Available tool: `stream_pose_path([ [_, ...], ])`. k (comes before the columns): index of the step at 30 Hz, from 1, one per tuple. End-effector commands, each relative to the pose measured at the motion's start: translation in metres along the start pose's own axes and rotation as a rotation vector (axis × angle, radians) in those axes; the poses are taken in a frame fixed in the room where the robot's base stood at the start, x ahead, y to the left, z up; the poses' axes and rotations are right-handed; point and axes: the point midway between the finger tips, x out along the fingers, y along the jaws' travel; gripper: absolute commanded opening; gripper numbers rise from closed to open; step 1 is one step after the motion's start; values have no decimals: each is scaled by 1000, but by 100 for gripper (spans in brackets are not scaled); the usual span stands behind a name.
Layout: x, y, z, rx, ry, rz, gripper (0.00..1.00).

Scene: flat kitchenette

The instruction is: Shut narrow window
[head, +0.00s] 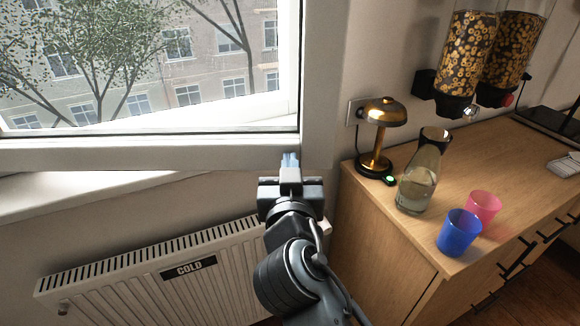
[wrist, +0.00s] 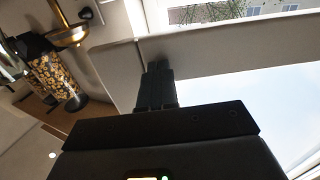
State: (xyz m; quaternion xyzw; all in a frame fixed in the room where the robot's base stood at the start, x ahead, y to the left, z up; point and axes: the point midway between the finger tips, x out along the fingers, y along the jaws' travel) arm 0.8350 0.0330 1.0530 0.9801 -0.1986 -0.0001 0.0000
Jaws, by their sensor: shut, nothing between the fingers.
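The white-framed window (head: 150,155) fills the upper left of the head view. Its sash stands tilted out over the sill, with a building and trees visible through the glass. My gripper (head: 290,160) is shut and empty, at the lower right corner of the sash frame. In the wrist view the shut fingertips (wrist: 157,68) are at the pale window frame (wrist: 225,58); whether they touch it I cannot tell. No window handle shows clearly in either view.
A radiator (head: 150,268) marked COLD is below the sill (head: 60,194). To the right, a wooden counter (head: 385,225) holds a brass lamp (head: 386,112), a glass carafe (head: 420,175), a blue cup (head: 460,232) and a pink cup (head: 484,206). Cereal dispensers (head: 466,55) hang above.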

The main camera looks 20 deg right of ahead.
Motion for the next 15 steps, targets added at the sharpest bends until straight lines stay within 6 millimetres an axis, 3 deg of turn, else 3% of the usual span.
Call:
stream_pose_path([
  [7, 13, 0, 1, 1, 1, 1, 0],
  [15, 83, -2, 1, -2, -2, -16, 0],
])
